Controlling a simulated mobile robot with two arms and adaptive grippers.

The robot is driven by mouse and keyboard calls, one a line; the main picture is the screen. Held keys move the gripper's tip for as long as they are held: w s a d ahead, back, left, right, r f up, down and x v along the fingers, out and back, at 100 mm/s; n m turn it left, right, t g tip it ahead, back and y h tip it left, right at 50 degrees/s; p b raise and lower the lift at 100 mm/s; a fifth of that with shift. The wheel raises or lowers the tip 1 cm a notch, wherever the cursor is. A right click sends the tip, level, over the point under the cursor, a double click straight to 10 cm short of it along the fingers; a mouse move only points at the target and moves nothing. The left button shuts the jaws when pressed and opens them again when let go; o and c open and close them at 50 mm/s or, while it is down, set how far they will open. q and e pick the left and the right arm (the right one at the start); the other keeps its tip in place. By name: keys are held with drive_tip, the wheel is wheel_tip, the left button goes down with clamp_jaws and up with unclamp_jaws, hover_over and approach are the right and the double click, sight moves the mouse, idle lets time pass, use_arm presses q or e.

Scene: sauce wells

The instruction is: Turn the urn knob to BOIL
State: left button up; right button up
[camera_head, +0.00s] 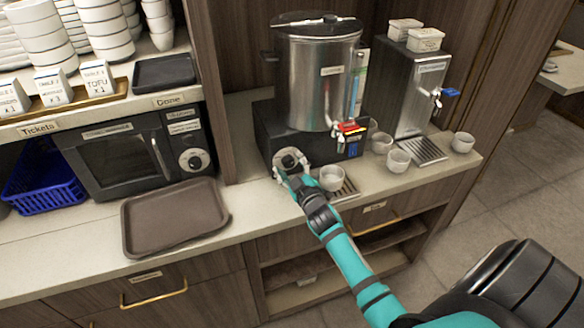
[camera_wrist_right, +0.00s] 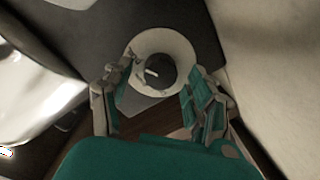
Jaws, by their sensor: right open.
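The steel urn (camera_head: 315,85) stands on a black base on the counter, with a lid on top and a red-handled tap at its lower right. Its dark knob with a pale dial ring (camera_head: 289,158) is on the front of the base. In the right wrist view the black knob (camera_wrist_right: 157,72) has a white pointer mark, and the dial lettering is too small to read. My right gripper (camera_head: 286,176) is right in front of the knob. In the wrist view its open fingers (camera_wrist_right: 155,102) are on either side below the knob, with a gap between them. My left gripper is out of view.
A white cup (camera_head: 332,178) stands just right of my right gripper, by the drip grate. More cups and a second steel dispenser (camera_head: 412,90) are further right. A microwave (camera_head: 135,155) and an empty brown tray (camera_head: 173,217) are to the left.

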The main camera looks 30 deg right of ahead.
drive_tip(key=v, duration=1.2)
drive_tip(key=shift+f, duration=0.1)
